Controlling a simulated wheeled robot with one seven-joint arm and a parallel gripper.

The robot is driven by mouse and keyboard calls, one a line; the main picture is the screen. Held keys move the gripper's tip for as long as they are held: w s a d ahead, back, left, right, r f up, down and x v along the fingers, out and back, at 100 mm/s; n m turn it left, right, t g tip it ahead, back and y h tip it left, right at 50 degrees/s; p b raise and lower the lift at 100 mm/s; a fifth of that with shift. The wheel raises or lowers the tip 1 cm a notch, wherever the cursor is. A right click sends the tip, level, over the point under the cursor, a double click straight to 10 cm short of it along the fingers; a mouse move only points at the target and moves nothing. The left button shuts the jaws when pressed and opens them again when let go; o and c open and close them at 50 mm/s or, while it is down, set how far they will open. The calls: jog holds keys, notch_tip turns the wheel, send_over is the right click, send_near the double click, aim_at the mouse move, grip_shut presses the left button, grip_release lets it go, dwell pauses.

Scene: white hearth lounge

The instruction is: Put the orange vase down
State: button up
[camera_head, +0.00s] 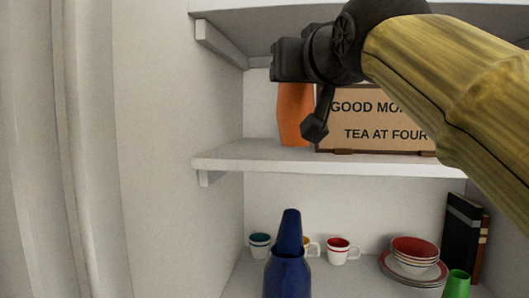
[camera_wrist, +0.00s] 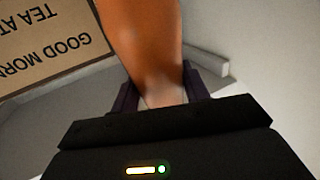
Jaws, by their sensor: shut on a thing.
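The orange vase (camera_head: 293,116) is at the left end of the middle shelf (camera_head: 325,163), in front of the back wall. Its upper part is hidden behind my gripper in the head view. In the wrist view the orange vase (camera_wrist: 143,45) rises between the two dark fingers. My gripper (camera_wrist: 160,100) is shut on the vase; in the head view my gripper (camera_head: 310,98) comes in from the upper right. The vase's base appears close to the shelf board, but I cannot tell whether it touches.
A sign (camera_head: 385,120) reading "TEA AT FOUR" stands just right of the vase. An upper shelf (camera_head: 225,13) is above my gripper. Below are a blue bottle (camera_head: 288,265), cups (camera_head: 338,250), stacked red-rimmed bowls (camera_head: 415,250), books (camera_head: 462,235) and a green object (camera_head: 457,283).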

jog(key=w+a+p, duration=0.3)
jog(key=w+p, duration=0.4)
jog(key=w, duration=0.8)
jog(key=shift+w+a, duration=0.15)
jog(key=shift+w, duration=0.1)
jog(key=shift+r, duration=0.1)
